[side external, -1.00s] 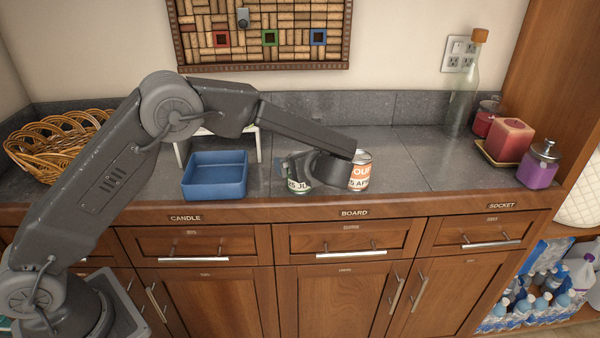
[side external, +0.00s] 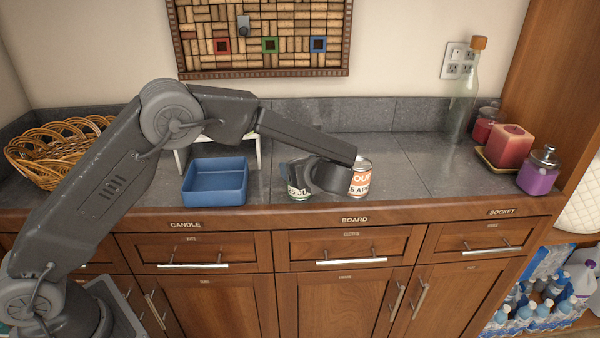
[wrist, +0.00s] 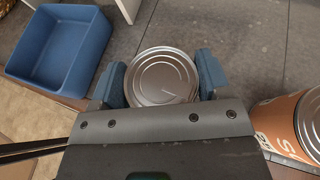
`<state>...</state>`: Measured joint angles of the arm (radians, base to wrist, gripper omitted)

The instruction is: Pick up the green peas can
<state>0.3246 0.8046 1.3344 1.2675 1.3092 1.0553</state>
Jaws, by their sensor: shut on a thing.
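The green peas can (side external: 299,194) stands upright near the counter's front edge, with its upper part hidden behind my gripper in the side view. A pale label with some green shows at its base. In the wrist view its round silver lid (wrist: 162,78) sits between the two blue fingers. My gripper (side external: 302,174) is shut on this can from above; it also shows in the wrist view (wrist: 162,82). I see no clear gap between the can and the counter.
An orange soup can (side external: 360,180) stands close on the right of my gripper. A blue tray (side external: 214,198) is to the left, with a wicker basket (side external: 48,160) farther left. A glass bottle (side external: 463,100) and candles (side external: 508,147) stand at right. The counter behind the cans is clear.

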